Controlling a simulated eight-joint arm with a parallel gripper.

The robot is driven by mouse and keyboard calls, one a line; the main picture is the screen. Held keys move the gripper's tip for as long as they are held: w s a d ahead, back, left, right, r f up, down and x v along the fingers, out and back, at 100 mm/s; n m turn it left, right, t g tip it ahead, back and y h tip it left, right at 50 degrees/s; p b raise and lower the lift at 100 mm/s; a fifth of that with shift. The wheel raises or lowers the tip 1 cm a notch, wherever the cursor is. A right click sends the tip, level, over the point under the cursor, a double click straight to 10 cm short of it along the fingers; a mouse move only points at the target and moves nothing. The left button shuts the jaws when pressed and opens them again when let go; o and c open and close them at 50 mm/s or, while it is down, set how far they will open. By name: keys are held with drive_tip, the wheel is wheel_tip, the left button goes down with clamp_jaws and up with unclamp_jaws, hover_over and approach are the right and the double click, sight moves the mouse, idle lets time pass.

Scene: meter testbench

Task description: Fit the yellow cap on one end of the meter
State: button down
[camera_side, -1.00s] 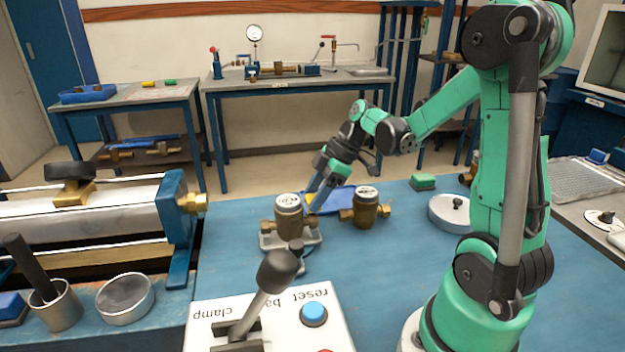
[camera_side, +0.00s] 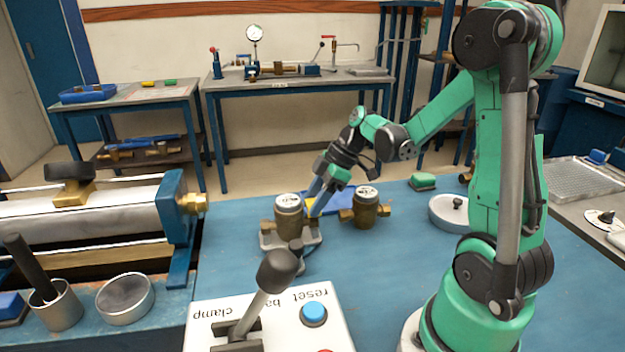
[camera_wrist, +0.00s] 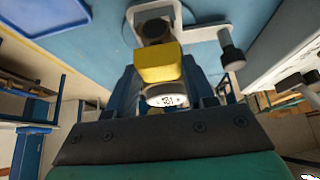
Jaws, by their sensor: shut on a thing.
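The meter (camera_side: 288,213), brass with a round white-faced top, stands upright in a grey cradle (camera_side: 268,242) on the blue bench. My gripper (camera_side: 314,208) is at the right end of this meter in the side view, shut on the yellow cap (camera_side: 310,202). In the wrist view the yellow cap (camera_wrist: 158,63) sits between the blue fingers, and the meter's dial (camera_wrist: 166,98) shows just beyond it. The cap is very close to the meter's end; I cannot tell whether they touch.
A second brass meter (camera_side: 365,209) stands close on the right, with a blue tray (camera_side: 343,196) behind the gripper. A black knob (camera_wrist: 231,57) rises beside the cradle. The control box (camera_side: 325,330) with levers is in front.

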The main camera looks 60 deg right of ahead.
drive_tip(key=shift+f, duration=1.1)
idle(0.8)
unclamp_jaws()
idle(0.4)
drive_tip(key=shift+r, duration=0.15)
drive_tip(key=shift+r, duration=3.4)
